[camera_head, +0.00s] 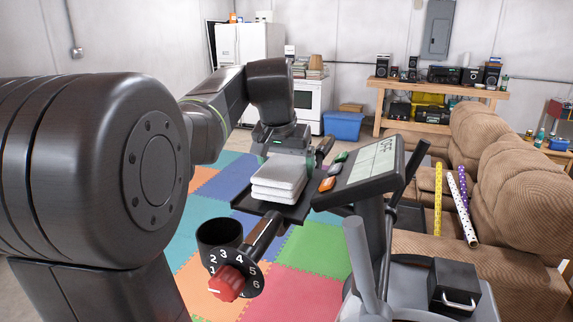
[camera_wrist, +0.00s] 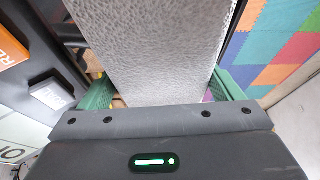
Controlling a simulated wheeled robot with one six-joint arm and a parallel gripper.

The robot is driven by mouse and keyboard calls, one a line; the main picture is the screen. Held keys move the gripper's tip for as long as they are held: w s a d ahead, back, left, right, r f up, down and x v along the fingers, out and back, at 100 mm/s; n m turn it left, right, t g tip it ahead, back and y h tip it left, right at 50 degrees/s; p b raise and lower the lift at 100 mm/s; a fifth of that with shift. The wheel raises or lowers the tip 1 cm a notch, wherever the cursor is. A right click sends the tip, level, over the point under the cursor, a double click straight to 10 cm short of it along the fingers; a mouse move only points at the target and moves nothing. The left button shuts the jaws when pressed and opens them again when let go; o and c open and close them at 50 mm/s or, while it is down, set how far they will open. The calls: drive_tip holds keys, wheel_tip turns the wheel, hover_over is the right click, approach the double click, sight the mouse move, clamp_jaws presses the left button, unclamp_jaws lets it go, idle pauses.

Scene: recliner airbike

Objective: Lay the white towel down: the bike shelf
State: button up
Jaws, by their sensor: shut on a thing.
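The white towel (camera_head: 278,182) is folded into a thick stack. In the head view it is at the black bike shelf (camera_head: 245,203), over the shelf's middle; I cannot tell whether its underside rests fully on it. My gripper (camera_head: 281,150) is at the towel's far side, behind it in the head view. In the wrist view the towel (camera_wrist: 150,45) fills the space between the green fingers of my gripper (camera_wrist: 155,90), which is shut on it. The fingertips are hidden in the head view.
A brown recliner (camera_head: 490,170) is at the right. Coloured mats cover the floor.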

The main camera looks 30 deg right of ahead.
drive_tip(key=shift+f+b, duration=0.4)
drive_tip(key=shift+f, duration=0.2)
drive_tip(key=o, duration=0.9)
drive_tip(key=v, duration=1.4)
drive_tip(key=shift+f, duration=0.15)
drive_tip(key=x, duration=1.3)
drive_tip(key=shift+w+d+f, duration=0.15)
drive_tip(key=shift+d+f, duration=0.05)
drive_tip(key=shift+f, duration=0.1)
drive_tip(key=shift+r, duration=0.45)
